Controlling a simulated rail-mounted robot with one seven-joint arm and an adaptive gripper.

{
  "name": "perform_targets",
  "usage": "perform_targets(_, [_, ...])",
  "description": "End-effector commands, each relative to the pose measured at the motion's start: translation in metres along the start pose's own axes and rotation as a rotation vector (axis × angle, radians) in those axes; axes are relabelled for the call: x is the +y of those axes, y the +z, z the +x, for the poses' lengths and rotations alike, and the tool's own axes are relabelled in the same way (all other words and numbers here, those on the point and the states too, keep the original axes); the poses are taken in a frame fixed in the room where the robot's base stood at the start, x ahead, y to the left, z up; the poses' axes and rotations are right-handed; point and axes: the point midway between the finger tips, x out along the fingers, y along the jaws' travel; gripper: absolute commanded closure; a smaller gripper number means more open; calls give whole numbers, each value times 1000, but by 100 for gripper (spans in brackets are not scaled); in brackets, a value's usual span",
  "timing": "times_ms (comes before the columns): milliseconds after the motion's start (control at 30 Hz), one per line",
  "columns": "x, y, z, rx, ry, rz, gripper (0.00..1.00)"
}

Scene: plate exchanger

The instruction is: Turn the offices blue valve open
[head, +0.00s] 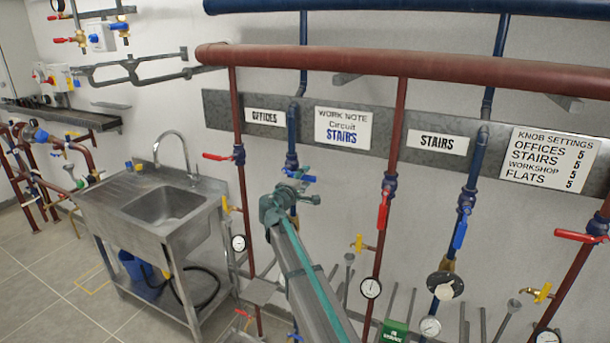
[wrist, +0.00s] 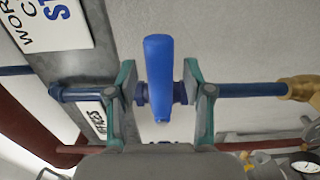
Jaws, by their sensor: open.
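The offices blue valve has a blue lever handle (head: 300,176) on the blue pipe (head: 292,125) just right of the OFFICES sign (head: 264,117). The handle lies across its pipe. In the wrist view the handle (wrist: 158,72) stands upright in the picture, at right angles to the blue pipe (wrist: 250,89). My gripper (head: 294,193) is open at the valve, with its green fingers on either side of the handle. In the wrist view, a gap shows between the handle and each finger of my gripper (wrist: 160,85). My gripper hides part of the valve body in the head view.
A red-handled valve (head: 217,156) is on the red pipe to the left. The STAIRS pipes, with a red lever (head: 383,210) and a blue lever (head: 460,232), stand to the right. A steel sink (head: 165,205) is at the left. Gauges and yellow taps sit lower down.

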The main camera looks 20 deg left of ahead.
Motion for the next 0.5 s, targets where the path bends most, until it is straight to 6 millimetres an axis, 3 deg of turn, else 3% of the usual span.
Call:
perform_targets(367, [0, 0, 5, -1, 0, 1, 49])
perform_targets(500, [0, 1, 5, -1, 0, 1, 72])
